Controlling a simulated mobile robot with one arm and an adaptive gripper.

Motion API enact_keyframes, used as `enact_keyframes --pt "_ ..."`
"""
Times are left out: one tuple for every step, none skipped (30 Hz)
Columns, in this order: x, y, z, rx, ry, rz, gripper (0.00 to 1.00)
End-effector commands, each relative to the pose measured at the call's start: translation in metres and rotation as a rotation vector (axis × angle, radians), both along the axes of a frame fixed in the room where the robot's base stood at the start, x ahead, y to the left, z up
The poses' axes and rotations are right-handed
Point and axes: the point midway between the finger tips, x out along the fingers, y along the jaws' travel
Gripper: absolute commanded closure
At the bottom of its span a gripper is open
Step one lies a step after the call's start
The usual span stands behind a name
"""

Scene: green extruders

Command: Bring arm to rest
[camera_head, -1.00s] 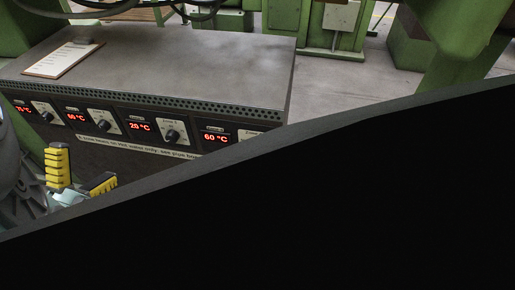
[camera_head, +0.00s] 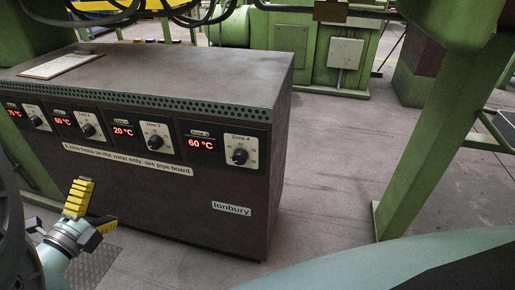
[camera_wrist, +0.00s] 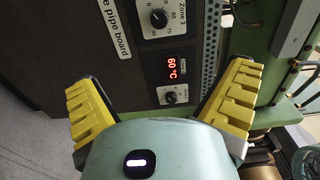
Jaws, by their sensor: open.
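My gripper (camera_head: 92,212) shows at the lower left of the head view, in front of the dark control cabinet (camera_head: 200,85). Its yellow ridged fingers are spread apart with nothing between them. In the wrist view my gripper (camera_wrist: 163,108) is also open, with the cabinet's front panel (camera_wrist: 120,75) beyond the fingers. The fingers look apart from the cabinet; the exact gap cannot be told. Part of my arm crosses the head view's lower left edge.
The cabinet has several zone dials and red displays, such as the 60 °C display (camera_head: 201,144). A clipboard (camera_head: 60,66) lies on its top. A green post (camera_head: 440,130) stands at right. The grey floor (camera_head: 320,190) between is clear.

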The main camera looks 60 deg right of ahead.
Motion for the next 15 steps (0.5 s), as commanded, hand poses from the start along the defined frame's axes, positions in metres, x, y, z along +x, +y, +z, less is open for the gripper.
enact_keyframes --pt "0.002 -0.011 0.0 -0.003 -0.001 -0.007 0.0" --pt "0.004 -0.015 0.0 -0.003 -0.001 -0.006 0.0" --pt "0.006 -0.021 0.0 -0.002 -0.002 -0.007 0.0" --pt "0.007 -0.024 0.0 -0.002 -0.003 -0.007 0.0" --pt "0.008 -0.027 0.001 -0.001 -0.003 -0.007 0.0" --pt "0.01 -0.031 0.001 -0.001 -0.003 -0.007 0.0" --pt "0.011 -0.032 0.0 -0.001 -0.003 -0.006 0.0" --pt "0.011 -0.034 0.0 0.0 -0.002 -0.005 0.0" --pt "0.012 -0.035 0.0 -0.001 -0.001 -0.004 0.0" --pt "0.012 -0.036 0.0 0.0 -0.001 -0.003 0.0" --pt "0.012 -0.036 0.0 0.0 -0.001 -0.003 0.0" --pt "0.013 -0.037 0.0 0.0 -0.001 -0.002 0.0" --pt "0.013 -0.037 0.0 0.0 0.0 -0.002 0.0" --pt "0.013 -0.037 0.0 0.0 0.0 -0.002 0.0" --pt "0.013 -0.037 0.0 0.0 0.0 -0.002 0.0"
